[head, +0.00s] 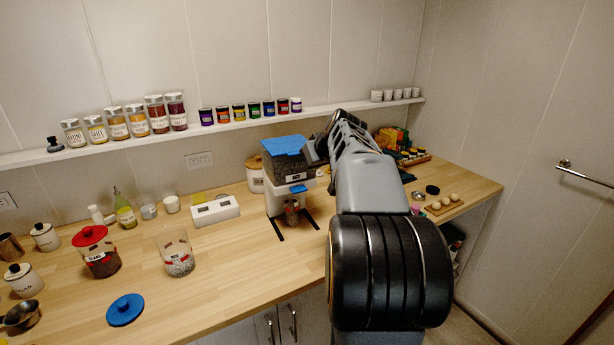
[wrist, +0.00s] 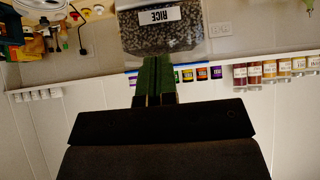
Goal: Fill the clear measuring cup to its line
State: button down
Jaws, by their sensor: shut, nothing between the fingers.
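The dispenser (head: 287,170) stands on the counter, with a blue lid and a clear hopper of dark grains. In the wrist view, the hopper (wrist: 165,38) bears a RICE label and looks upside down. A small clear cup (head: 292,211), probably the measuring cup, stands under the spout. It seems to hold something brownish-red, but its line and level are too small to read. My gripper (head: 312,152) is at the right side of the hopper in the head view. Its fingers (wrist: 154,80) are shut and empty, close to the hopper; I cannot tell whether they touch it.
An open clear jar (head: 178,255) with grains, a red-lidded jar (head: 96,252) and a loose blue lid (head: 125,309) are at the left. A white device (head: 214,211) stands left of the dispenser. A shelf (head: 225,128) of jars runs behind. The front middle counter is clear.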

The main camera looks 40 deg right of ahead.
jog(key=p, duration=0.2)
send_over(299, 189)
jog(key=s, duration=0.2)
notch_tip(299, 189, down, 6)
jog(key=f, duration=0.3)
jog(key=shift+s+a+f, duration=0.15)
jog(key=shift+a+f, duration=0.05)
jog(key=shift+f, duration=0.65)
jog(key=shift+f, duration=0.1)
